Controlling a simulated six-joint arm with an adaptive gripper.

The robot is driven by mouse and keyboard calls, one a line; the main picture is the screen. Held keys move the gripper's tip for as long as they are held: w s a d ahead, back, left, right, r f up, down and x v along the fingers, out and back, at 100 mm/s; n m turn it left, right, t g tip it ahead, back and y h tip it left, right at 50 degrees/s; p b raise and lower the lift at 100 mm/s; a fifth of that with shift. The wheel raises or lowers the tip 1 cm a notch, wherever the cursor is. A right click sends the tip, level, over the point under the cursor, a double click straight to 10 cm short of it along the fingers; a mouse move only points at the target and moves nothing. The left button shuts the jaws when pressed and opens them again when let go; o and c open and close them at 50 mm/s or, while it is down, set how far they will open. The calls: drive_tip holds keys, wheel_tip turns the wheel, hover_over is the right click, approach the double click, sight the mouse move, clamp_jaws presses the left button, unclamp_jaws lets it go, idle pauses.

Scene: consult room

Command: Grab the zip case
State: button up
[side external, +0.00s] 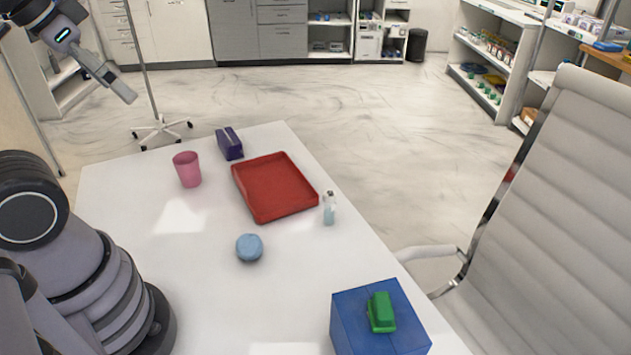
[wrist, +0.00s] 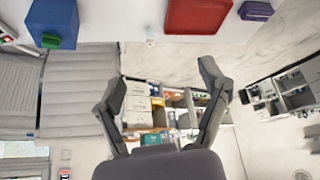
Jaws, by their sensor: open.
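A dark purple, box-like case (side external: 229,143) with a pale line along its top looks most like the zip case. It sits on the white table (side external: 205,290), behind the red tray and right of the pink cup. In the wrist view the purple case (wrist: 256,10) shows at the top edge, right of the tray. My gripper (side external: 122,90) is high at the upper left in the side view, well away from the case. In the wrist view my gripper (wrist: 162,82) has its two fingers wide apart with nothing held between them.
The red tray (side external: 273,187) is empty. A pink cup (side external: 187,169), a small clear bottle (side external: 329,208) and a rounded blue object (side external: 249,247) stand around it. A blue box (side external: 362,322) carries a green object (side external: 381,312). A pale chair (side external: 560,210) stands at the right.

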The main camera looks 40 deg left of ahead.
drive_tip(key=o, duration=0.4)
